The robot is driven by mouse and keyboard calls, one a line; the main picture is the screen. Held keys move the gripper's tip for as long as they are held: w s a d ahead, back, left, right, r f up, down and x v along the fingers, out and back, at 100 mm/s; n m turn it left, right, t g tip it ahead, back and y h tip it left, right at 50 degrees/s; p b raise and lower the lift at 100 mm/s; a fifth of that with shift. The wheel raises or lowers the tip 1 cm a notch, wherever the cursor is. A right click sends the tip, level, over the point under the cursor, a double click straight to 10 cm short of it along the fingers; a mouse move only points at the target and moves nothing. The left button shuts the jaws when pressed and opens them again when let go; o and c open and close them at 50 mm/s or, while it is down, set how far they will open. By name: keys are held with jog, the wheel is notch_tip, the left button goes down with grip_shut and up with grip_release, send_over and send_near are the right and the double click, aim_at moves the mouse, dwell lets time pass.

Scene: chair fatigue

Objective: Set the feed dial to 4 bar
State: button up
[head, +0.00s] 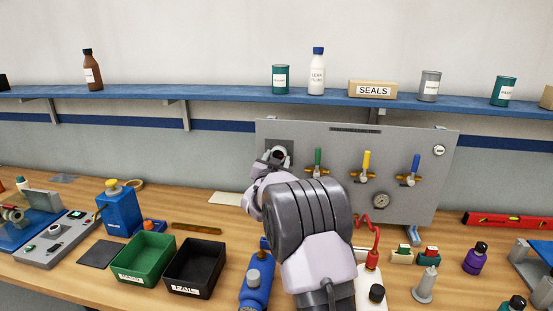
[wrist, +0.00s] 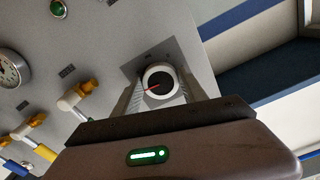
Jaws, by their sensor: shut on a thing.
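The feed dial is a round white knob with a dark centre and a red pointer, on a dark square plate at the panel's upper left. It shows in the wrist view (wrist: 160,74) and partly in the head view (head: 281,150). My gripper (wrist: 161,88) is shut on the dial, with one finger on each side of its rim. In the wrist view the red pointer points left and slightly down. The scale marks around the dial are too small or hidden to read.
The grey panel (head: 420,140) carries a green-handled valve (head: 318,160), a yellow one (head: 366,165), a blue one (head: 413,168) and a pressure gauge (head: 381,200). A green bin (head: 146,262) and a black bin (head: 194,272) stand on the bench. A blue shelf (head: 215,95) runs above.

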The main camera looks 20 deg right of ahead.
jog(key=n+p, duration=0.1)
jog(key=n, duration=0.4)
jog(key=shift+s+d+n+p, duration=0.1)
jog(key=shift+n+p, duration=0.2)
jog(key=shift+p, duration=0.1)
jog(key=shift+n+p, duration=0.8)
jog(key=shift+n, duration=1.2)
jog(key=o, duration=1.4)
jog(key=shift+s, duration=0.1)
jog(key=v, duration=1.7)
jog(key=shift+s, duration=0.1)
